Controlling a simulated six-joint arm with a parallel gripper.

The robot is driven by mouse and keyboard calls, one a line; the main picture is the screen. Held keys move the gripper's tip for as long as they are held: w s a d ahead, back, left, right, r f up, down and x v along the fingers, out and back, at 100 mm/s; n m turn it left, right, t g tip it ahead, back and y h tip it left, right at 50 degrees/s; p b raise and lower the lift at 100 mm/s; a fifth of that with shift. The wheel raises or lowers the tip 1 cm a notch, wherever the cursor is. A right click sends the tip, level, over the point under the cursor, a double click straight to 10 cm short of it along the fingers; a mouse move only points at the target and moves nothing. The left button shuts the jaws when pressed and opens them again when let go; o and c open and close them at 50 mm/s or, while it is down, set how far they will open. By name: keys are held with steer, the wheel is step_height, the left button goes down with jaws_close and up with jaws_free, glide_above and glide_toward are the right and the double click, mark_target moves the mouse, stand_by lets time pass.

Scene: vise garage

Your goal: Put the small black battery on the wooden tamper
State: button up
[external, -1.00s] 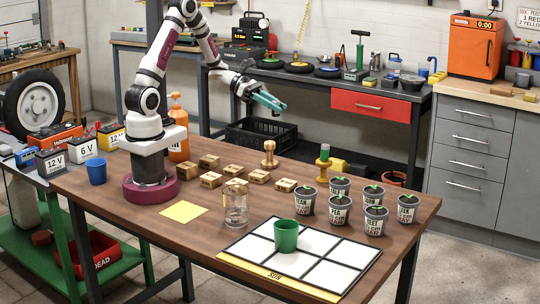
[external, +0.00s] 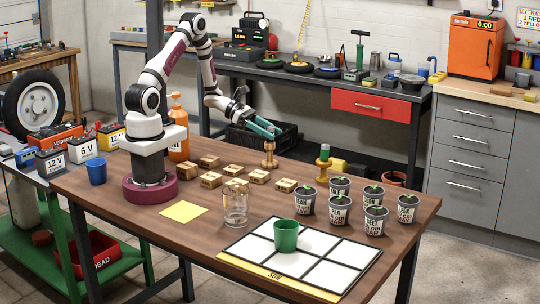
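The wooden tamper (external: 269,160) stands upright on the brown table's back part. My gripper (external: 266,129), with teal fingers, is right at the tamper's top and overlaps it in the picture. I cannot tell whether they touch, whether the fingers are open or shut, or whether a small thing is between them. On the left bench are black batteries with white labels: a smaller one marked 6 V (external: 82,150) and a larger one marked 12 V (external: 51,163). I cannot tell which one is the task's small black battery.
A second wooden stand (external: 322,171) with a green cylinder is right of the tamper. Several wooden blocks (external: 259,176) lie in front-left of it. Potted seedlings (external: 338,212), a glass jar (external: 235,205) and a green cup (external: 286,236) occupy the table's front and right.

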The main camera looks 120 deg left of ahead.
steer(key=shift+s+r, duration=0.1)
steer(key=shift+r, duration=0.05)
steer(key=v, duration=1.1)
steer(key=shift+s+d+r, duration=0.1)
steer(key=shift+s+d, duration=0.05)
steer(key=shift+s, duration=0.25)
